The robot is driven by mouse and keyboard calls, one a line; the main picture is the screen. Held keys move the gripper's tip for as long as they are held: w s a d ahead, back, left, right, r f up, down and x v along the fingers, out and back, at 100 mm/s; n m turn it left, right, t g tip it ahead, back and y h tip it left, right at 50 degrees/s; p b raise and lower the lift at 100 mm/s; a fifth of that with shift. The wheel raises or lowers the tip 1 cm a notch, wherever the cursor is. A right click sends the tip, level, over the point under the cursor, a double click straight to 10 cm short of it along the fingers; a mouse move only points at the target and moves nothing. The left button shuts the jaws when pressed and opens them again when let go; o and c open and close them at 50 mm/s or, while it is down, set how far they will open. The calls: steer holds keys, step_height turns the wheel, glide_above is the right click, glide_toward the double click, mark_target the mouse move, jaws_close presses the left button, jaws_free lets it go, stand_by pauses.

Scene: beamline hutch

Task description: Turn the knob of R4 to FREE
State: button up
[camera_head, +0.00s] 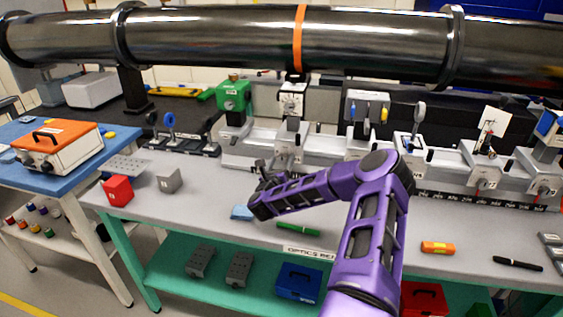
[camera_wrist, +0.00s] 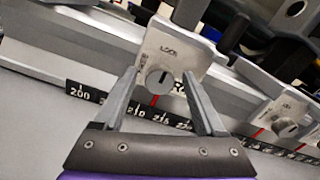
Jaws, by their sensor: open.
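In the wrist view, a round grey knob (camera_wrist: 158,79) sits on the light face plate of a rail carriage (camera_wrist: 180,48). The word LOCK is printed above the knob, and a dark mark on the knob points up and slightly right, roughly towards it. An R and part of another character show right of the knob, partly hidden by a finger. My gripper (camera_wrist: 159,75) is open, one finger on each side of the knob; I cannot tell if they touch it. In the head view my gripper (camera_head: 264,182) is low before the rail, its fingers hard to make out.
A second carriage knob (camera_wrist: 288,128) is to the right in the wrist view. A numbered scale (camera_wrist: 130,109) runs along the rail below.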

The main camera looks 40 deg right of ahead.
jaws_close()
stand_by(0.3)
steer(key=n+b, duration=0.2)
steer(key=n, duration=0.2)
steer(key=shift+f+n, duration=0.1)
steer(key=shift+n, duration=0.2)
steer(key=n+b, duration=0.3)
steer(key=n, duration=0.1)
steer(key=shift+w+a+n, duration=0.1)
steer(key=shift+n, duration=0.2)
steer(key=n+b, duration=0.3)
steer(key=n, duration=0.2)
steer(key=shift+b, duration=0.3)
steer(key=shift+n+b, duration=0.5)
steer(key=shift+n, duration=1.4)
